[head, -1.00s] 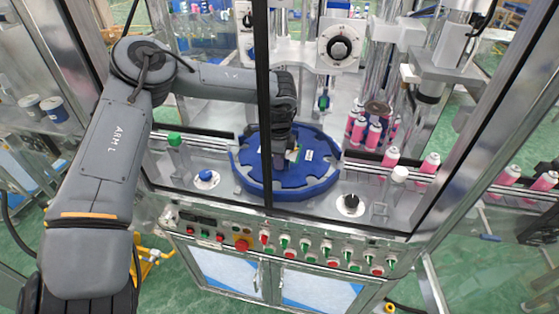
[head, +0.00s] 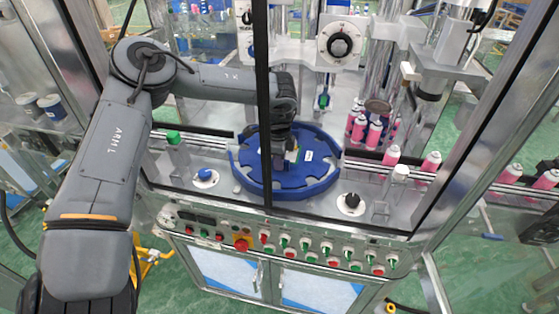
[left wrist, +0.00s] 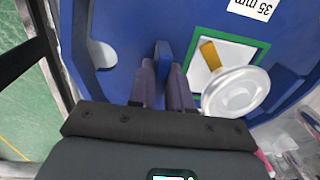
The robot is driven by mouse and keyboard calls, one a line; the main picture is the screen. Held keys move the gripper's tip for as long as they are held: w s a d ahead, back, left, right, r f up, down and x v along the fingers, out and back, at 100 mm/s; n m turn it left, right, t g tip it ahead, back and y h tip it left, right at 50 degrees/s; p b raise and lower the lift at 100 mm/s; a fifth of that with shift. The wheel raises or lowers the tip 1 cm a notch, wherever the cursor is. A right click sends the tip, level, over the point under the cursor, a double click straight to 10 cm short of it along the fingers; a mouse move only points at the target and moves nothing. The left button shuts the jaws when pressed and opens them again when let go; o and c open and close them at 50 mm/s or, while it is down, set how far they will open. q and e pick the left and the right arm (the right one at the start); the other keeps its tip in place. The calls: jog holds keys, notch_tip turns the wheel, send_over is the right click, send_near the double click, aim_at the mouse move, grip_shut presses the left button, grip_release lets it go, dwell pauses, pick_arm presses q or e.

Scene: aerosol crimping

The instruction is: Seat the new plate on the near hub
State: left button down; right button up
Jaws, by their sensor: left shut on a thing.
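The blue notched plate (head: 305,180) lies about level on the machine deck behind the front frame. It fills much of the left wrist view, with a white "35 mm" label (left wrist: 253,8). My left gripper (left wrist: 163,72) is shut on an upright blue tab (left wrist: 164,52) that stands on the plate. In the head view my left gripper (head: 283,140) points down over the plate's middle, partly behind a dark post. The near hub is hidden, so I cannot tell whether the plate touches it. My right gripper is not in view.
A dark frame post (head: 263,100) stands in front of the plate. A blue knob (head: 205,174) and a black knob (head: 351,199) flank it. Pink cans (head: 374,134) stand behind right. A green-framed square (left wrist: 258,52) and a pale disc (left wrist: 236,92) show beside the tab.

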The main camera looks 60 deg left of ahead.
pick_arm(q)
jog(key=shift+f, duration=0.1)
dwell(0.3)
jog(key=c, duration=1)
grip_release()
jog(key=r, duration=0.7)
jog(key=r+p, duration=0.1)
jog(key=r, duration=0.2)
jog(key=shift+s+d+r, duration=0.25)
jog(key=shift+r, duration=0.15)
